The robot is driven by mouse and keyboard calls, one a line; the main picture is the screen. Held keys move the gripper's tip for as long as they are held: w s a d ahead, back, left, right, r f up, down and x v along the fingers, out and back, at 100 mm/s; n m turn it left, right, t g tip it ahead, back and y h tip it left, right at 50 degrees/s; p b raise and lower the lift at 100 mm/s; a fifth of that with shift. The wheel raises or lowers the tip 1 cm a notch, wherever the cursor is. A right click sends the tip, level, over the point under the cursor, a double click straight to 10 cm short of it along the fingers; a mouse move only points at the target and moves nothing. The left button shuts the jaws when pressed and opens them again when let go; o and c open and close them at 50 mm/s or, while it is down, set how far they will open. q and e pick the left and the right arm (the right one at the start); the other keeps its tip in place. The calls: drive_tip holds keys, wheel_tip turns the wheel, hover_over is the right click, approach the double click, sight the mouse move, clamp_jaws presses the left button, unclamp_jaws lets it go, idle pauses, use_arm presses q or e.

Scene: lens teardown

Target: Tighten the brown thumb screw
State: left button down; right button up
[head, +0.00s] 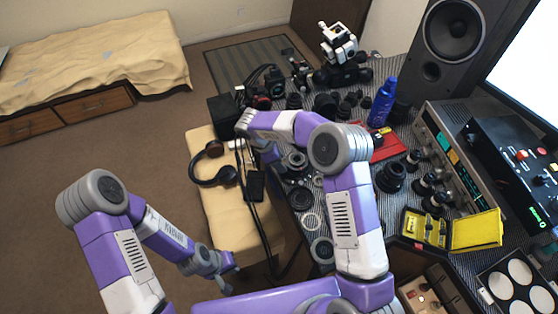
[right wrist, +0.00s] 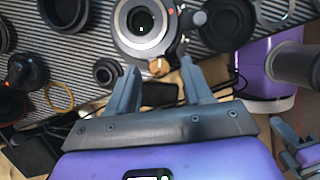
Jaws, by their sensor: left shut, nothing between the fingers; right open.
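The brown thumb screw (right wrist: 158,67) is a small tan knob at the lower edge of a lens with a grey-white collar (right wrist: 122,32) in the right wrist view. My right gripper (right wrist: 160,72) is open, its fingertips on either side of the screw in the picture. I cannot tell whether they touch it. In the head view my right gripper (head: 266,152) is over the bench's left edge, partly hidden by its arm, and the screw cannot be made out. My left gripper (head: 228,268) is shut and empty, low beside the tan bench, away from the lens.
Dark lenses (right wrist: 228,22) and a small lens (right wrist: 106,72) lie around the collared lens. Headphones (head: 215,165) and cables lie on the tan bench. A blue bottle (head: 383,101), a red case (head: 388,147) and a yellow case (head: 474,231) stand further right. The floor at left is clear.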

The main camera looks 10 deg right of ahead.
clamp_jaws()
idle(0.4)
drive_tip(key=shift+w+d+m+g+y+p, duration=0.15)
drive_tip(key=shift+m+g+p, duration=0.35)
drive_tip(key=shift+m, duration=0.7)
drive_tip(key=shift+w+a+m+g+y+p, duration=0.15)
drive_tip(key=shift+m+g+p, duration=0.3)
drive_tip(key=shift+m, duration=0.75)
drive_tip(key=shift+w+d+m+g+y+p, duration=0.15)
drive_tip(key=shift+m+g+p, duration=0.35)
drive_tip(key=shift+m, duration=0.7)
unclamp_jaws()
